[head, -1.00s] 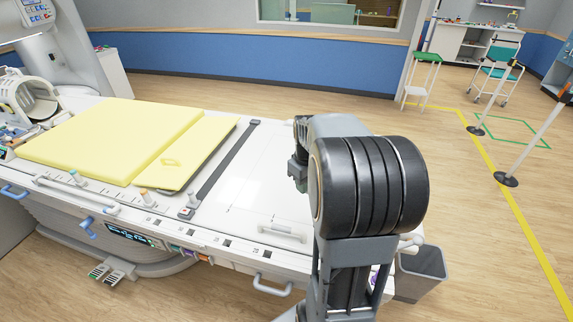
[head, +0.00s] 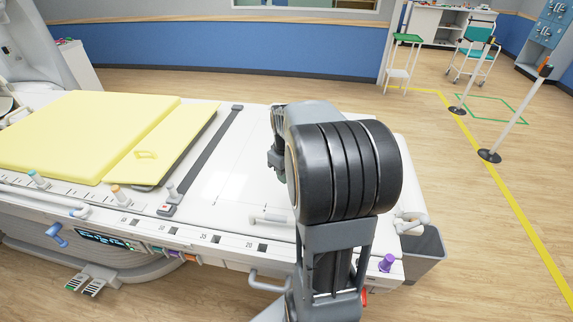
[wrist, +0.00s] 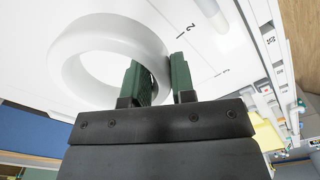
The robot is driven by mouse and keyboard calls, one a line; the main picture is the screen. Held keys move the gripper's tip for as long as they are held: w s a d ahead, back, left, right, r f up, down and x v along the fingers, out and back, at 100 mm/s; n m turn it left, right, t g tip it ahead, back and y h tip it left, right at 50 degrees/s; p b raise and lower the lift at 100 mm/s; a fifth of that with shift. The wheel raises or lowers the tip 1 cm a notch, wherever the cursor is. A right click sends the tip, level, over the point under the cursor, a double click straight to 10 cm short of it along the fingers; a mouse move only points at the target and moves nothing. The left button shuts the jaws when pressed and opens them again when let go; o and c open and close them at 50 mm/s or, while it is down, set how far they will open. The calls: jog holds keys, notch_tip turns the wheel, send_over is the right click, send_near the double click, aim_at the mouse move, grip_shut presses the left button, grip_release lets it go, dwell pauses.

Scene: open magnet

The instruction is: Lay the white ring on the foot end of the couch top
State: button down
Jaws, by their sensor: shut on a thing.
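The white ring (wrist: 66,58) shows large in the wrist view, with its wall between the two green fingers of my gripper (wrist: 161,68). The gripper is shut on one side of the ring, and the rest of the ring sticks out to the left. Behind it is the white couch top, with printed marks. In the head view the bare white couch top (head: 236,180) extends right from the yellow pad, and my arm stands over its right-hand end. There the ring and fingertips are hidden behind my arm. I cannot tell whether the ring touches the couch top.
A yellow pad (head: 75,130) covers the left of the couch, with a dark strap (head: 205,155) beside it. A white handle-like roll (head: 268,217) lies near the front edge. A grey bin (head: 425,250) stands past the couch's right end. Posts (head: 515,115) stand on the floor at right.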

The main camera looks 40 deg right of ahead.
notch_tip(320, 180, down, 2)
jog(key=shift+w+f+b, duration=0.1)
jog(key=shift+w+b, duration=0.05)
jog(key=shift+b, duration=0.35)
jog(key=w+d+f+p, duration=0.2)
jog(key=w+f, duration=0.2)
jog(key=w, duration=0.4)
jog(key=p, duration=0.1)
send_over(272, 184)
jog(key=f, duration=0.5)
jog(key=shift+s+a, duration=0.1)
jog(key=shift+s, duration=0.3)
jog(key=shift+w+f, duration=0.25)
jog(key=shift+f, duration=0.2)
jog(key=shift+f+p, duration=0.3)
jog(key=shift+f, duration=1.3)
jog(key=c, duration=1)
grip_release()
jog(key=shift+f, duration=0.1)
jog(key=shift+o, duration=0.2)
